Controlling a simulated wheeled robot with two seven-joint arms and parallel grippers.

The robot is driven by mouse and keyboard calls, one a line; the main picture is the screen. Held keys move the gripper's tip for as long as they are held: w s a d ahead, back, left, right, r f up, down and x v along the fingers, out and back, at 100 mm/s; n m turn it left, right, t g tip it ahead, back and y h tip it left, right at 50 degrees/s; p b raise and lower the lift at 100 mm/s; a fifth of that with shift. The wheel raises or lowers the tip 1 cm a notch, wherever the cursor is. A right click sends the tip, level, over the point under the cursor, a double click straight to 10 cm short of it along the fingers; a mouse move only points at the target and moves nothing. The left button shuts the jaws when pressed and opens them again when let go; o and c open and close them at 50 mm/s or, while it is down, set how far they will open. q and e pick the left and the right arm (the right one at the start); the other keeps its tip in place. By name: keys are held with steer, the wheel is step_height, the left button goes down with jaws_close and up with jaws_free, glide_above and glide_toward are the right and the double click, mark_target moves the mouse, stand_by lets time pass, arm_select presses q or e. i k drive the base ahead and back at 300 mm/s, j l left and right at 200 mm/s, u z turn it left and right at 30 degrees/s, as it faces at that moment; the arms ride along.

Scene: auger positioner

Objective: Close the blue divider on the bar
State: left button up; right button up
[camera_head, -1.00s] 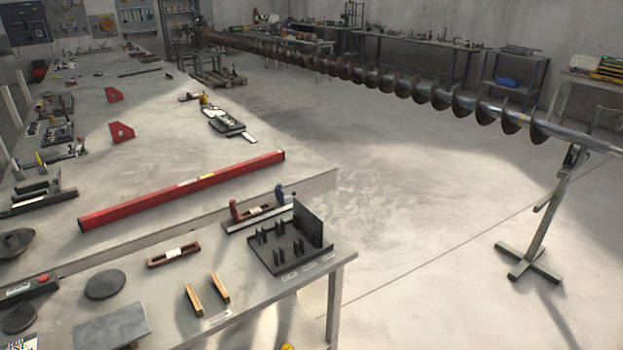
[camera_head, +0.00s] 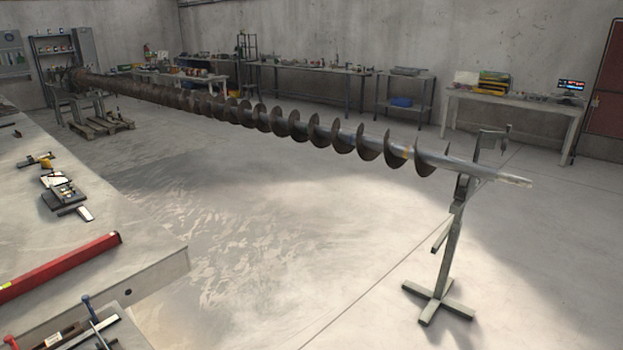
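The blue divider (camera_head: 90,308) stands upright at the bottom left of the head view, beside a light metal bar (camera_head: 86,332) on the workbench. The bar runs diagonally and the bottom edge cuts off part of it. A red piece (camera_head: 10,341) shows only its top at the lower left corner. I cannot tell from here whether the blue divider is open or closed. Neither of my grippers is in view.
A long red level (camera_head: 60,267) lies on the bench (camera_head: 120,235) behind the bar. A long auger (camera_head: 335,136) spans the room, its near end on a stand (camera_head: 444,260). Tables line the back wall.

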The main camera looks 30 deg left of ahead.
mark_target(84, 298)
steer(key=i+l+u, duration=0.1)
steer(key=i+u, duration=0.15)
steer(key=i, duration=0.35)
steer(key=i+l+u, duration=0.2)
steer(key=i, duration=0.4)
steer(key=i+l+u, duration=0.1)
steer(key=i+u, duration=0.15)
steer(key=u, duration=0.15)
steer(key=i+l+u, duration=0.15)
steer(key=u, duration=0.2)
steer(key=i+l+u, duration=0.2)
steer(key=u, duration=0.2)
steer(key=i+l+u, duration=0.15)
steer(key=l+u, duration=0.25)
steer(key=i+l+u, duration=0.15)
steer(key=l+u, duration=0.2)
steer(key=l, duration=0.15)
steer(key=i+l+u, duration=0.1)
steer(key=l+u, duration=0.3)
